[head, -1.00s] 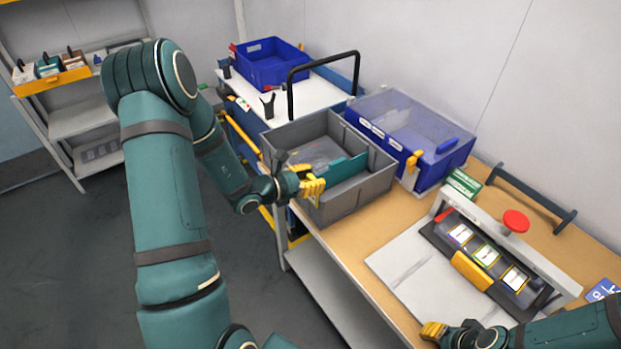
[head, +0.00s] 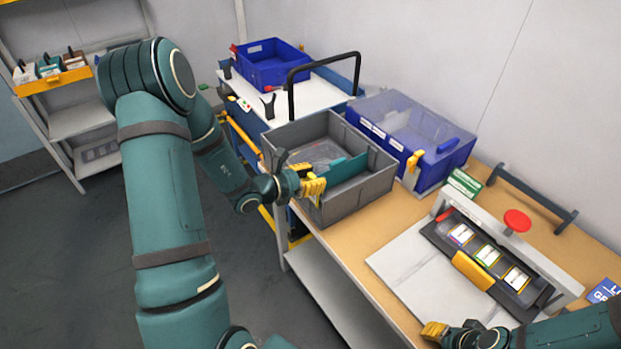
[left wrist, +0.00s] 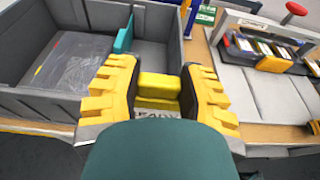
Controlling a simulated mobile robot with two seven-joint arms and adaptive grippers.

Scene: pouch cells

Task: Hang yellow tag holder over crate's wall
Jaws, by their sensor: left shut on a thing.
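The grey crate (head: 352,198) stands on the wooden bench, with a teal divider (head: 346,168) across its inside. My left gripper (head: 313,187) is at the crate's near wall. In the left wrist view, my left gripper (left wrist: 160,92) is shut on the yellow tag holder (left wrist: 159,86), which shows between the two yellow fingers with part of a lettered tag below. The fingers hide most of the holder, and I cannot tell whether it touches the wall. My right gripper (head: 434,330) is low at the bench's front edge; its jaw state is unclear.
A blue lidded crate (head: 424,140) stands right of the grey crate. A press fixture (head: 488,258) with several cells and a red knob (head: 517,220) is at the right. A cart with a blue bin (head: 271,62) and black handle is behind. Floor at left is clear.

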